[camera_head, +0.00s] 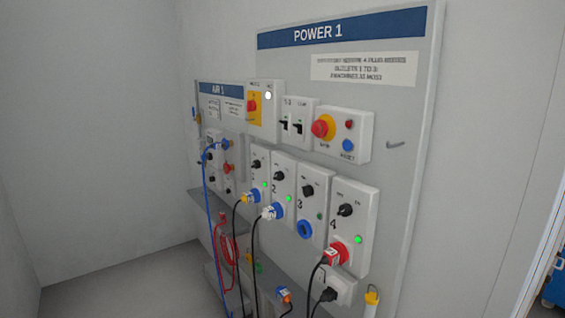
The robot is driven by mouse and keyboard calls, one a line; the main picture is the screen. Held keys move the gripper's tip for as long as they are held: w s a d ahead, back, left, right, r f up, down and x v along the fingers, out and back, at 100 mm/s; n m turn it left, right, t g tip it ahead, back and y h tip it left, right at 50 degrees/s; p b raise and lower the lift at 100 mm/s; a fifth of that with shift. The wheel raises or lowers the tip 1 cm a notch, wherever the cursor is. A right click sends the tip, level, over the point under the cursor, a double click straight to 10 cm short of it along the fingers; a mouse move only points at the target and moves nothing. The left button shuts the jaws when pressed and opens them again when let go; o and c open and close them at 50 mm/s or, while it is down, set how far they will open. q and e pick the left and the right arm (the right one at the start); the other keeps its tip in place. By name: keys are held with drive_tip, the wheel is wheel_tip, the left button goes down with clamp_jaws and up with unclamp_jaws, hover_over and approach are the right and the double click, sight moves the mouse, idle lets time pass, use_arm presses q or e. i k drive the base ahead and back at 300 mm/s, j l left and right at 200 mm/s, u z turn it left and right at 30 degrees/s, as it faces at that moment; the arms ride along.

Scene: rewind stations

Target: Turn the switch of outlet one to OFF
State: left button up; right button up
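The POWER 1 panel (405,165) stands on the wall with a row of outlet boxes. Outlet one (260,202) is the leftmost box of the row, its number too small to read clearly. Its black rotary switch (256,163) sits near the top; the exact pointer direction is too small to tell. A green lamp (264,184) appears lit beside it, and a yellow plug (244,198) with a black cable is in its lower part. Neither of my grippers is in view.
Outlet 2 (284,165), outlet 3 (316,176) and outlet 4 (360,195) stand to the right. A red emergency button (320,128) is above. The AIR 1 panel (221,90) with a blue hose (206,190) is at left. Cables hang below the outlets.

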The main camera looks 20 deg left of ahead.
sight(256, 164)
drive_tip(key=i+j+z, duration=0.1)
drive_tip(key=j, duration=0.35)
drive_tip(key=i+j+z, duration=0.15)
drive_tip(key=j, duration=0.3)
drive_tip(key=i+j+z, duration=0.1)
drive_tip(key=j, duration=0.35)
drive_tip(key=i+j+z, duration=0.1)
drive_tip(key=i+j, duration=0.15)
drive_tip(key=j, duration=0.25)
drive_tip(key=i+j+z, duration=0.15)
drive_tip(key=j, duration=0.35)
drive_tip(key=k, duration=0.05)
